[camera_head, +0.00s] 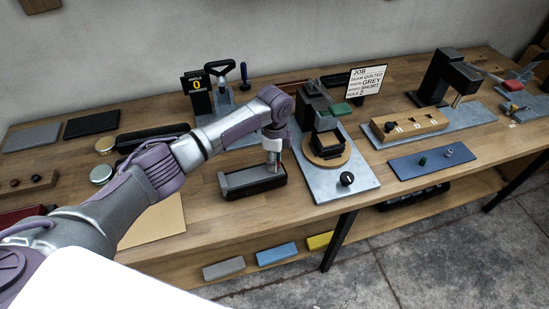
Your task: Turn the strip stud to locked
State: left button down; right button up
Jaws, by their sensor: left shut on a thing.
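My left gripper (272,163) points down at the right end of a black holder (254,190) with a grey strip-like top (240,177). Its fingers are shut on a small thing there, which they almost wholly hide. From its place this looks like the strip stud, but its shape and the way it is turned cannot be made out. No locked mark can be read. My right gripper is out of view.
Right of the holder, a metal plate (360,187) carries a black knob (347,178) and a round wooden base (326,155). A job card (367,80) stands behind. An angle display (197,85) reads 0. Coloured blocks (277,254) lie on the lower shelf.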

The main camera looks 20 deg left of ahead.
pick_arm(q)
jog(key=shift+m, duration=0.8)
jog(key=c, duration=0.8)
grip_release()
notch_tip(320, 180, up, 12)
